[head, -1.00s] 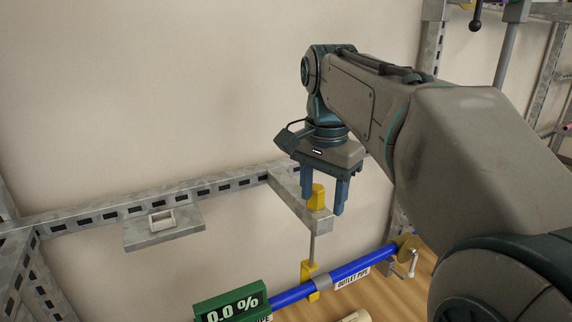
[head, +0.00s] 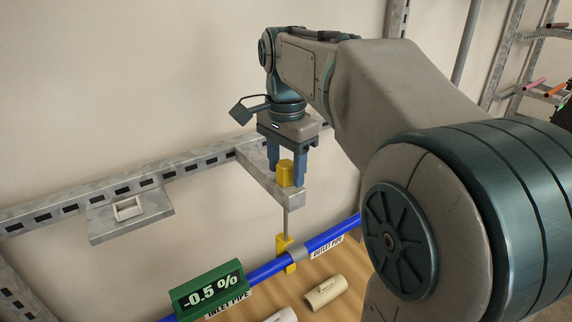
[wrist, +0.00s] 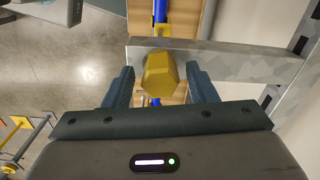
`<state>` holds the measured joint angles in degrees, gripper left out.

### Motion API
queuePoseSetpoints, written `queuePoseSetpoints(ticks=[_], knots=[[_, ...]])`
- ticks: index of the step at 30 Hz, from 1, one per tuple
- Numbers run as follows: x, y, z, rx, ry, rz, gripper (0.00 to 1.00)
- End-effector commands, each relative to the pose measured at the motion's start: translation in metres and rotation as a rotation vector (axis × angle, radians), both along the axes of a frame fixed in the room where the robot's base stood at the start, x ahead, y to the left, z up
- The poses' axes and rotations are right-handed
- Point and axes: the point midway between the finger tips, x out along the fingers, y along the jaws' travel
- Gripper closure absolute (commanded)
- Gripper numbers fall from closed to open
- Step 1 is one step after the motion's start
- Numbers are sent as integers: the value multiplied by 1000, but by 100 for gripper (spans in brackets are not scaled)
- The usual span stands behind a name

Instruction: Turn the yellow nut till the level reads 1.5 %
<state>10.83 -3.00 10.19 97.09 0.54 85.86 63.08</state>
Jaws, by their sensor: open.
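The yellow nut (head: 286,173) sits on top of a grey metal bracket arm, above a vertical rod that runs down to a yellow clamp (head: 286,250) on the blue pipe (head: 262,271). The green level display (head: 208,290) on the pipe reads -0.5 %. My gripper (head: 286,181) points down with its blue fingers on either side of the nut. In the wrist view, the nut (wrist: 160,74) is between the open fingers, with gaps visible at both sides.
A metal rail (head: 75,206) with a small shelf (head: 132,214) runs along the wall at left. Cream pipe pieces (head: 325,292) lie on the wooden surface below. A rack (head: 535,70) with coloured rods stands at far right.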

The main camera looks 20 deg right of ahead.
Motion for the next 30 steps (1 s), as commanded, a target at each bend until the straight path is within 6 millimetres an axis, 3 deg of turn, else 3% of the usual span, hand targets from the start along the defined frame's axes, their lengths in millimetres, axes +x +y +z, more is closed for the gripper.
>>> queuePoseSetpoints(ticks=[10,14,15,30], knots=[[0,0,-4,0,0,1,48],[0,0,-4,0,0,1,84],[0,0,-4,0,0,1,89],[0,0,-4,0,0,2,88]])
